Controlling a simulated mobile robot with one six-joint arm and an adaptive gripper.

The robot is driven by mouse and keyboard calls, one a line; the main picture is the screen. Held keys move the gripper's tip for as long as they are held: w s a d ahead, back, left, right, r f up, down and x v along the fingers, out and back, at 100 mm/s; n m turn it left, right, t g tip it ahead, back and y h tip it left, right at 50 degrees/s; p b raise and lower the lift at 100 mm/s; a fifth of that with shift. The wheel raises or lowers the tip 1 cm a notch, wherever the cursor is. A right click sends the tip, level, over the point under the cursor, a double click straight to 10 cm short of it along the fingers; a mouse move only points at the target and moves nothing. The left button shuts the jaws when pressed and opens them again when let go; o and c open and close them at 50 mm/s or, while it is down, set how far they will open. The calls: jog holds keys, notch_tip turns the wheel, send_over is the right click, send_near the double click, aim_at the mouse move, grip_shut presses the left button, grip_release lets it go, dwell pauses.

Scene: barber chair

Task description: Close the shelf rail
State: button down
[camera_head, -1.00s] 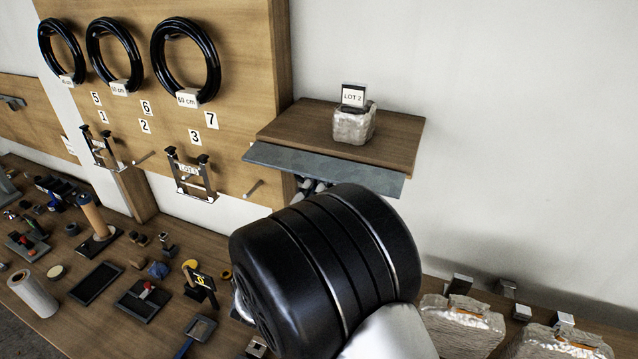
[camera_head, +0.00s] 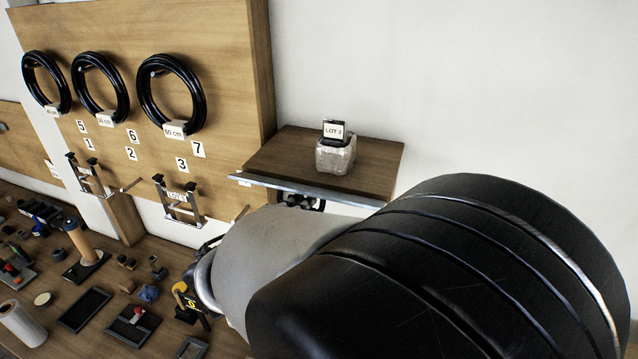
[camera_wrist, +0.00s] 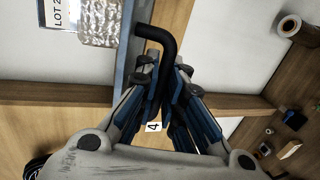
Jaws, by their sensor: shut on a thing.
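The shelf rail (camera_head: 262,182) is a blue-grey strip along the front edge of the wooden shelf (camera_head: 280,158). In the wrist view the rail (camera_wrist: 124,70) runs upright, left of my gripper (camera_wrist: 161,80). My gripper is shut on a black bent bar (camera_wrist: 165,38), which rises from between the fingers and bends left towards the rail. I cannot tell whether its tip touches the rail. In the head view my gripper (camera_head: 302,201) is partly seen under the shelf's front edge; my arm hides much of it.
Black coiled hoses (camera_head: 172,95) and metal brackets (camera_head: 180,203) hang on the wooden board to the left. The workbench (camera_head: 40,275) below is crowded with small tools.

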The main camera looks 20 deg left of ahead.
aim_at(299, 193)
notch_tip(299, 193, up, 2)
jog(key=g+p, duration=0.2)
jog(key=p, duration=0.1)
jog(key=shift+r+g, duration=0.15)
jog(key=shift+g, duration=0.15)
jog(key=g+p, duration=0.1)
jog(key=r+g+p, duration=0.1)
jog(key=shift+w+g+y, duration=0.2)
jog(key=shift+g+y, duration=0.1)
jog(key=g, duration=0.1)
jog(key=r+g, duration=0.1)
jog(key=g, duration=0.1)
jog(key=shift+w+r+g, duration=0.15)
jog(key=shift+w+g, duration=0.15)
jog(key=shift+w, duration=0.1)
jog(key=shift+w+r+g+y+p, duration=0.15)
jog(key=shift+w+r+g, duration=0.1)
jog(key=shift+g, duration=0.65)
jog(key=shift+w+r+g+y+p, duration=0.15)
jog(key=shift+w+r+g, duration=0.1)
jog(key=shift+g, duration=0.65)
jog(key=shift+d, duration=0.1)
jog(key=c, duration=2)
grip_release()
jog(key=shift+o, duration=0.2)
jog(key=shift+r, duration=0.1)
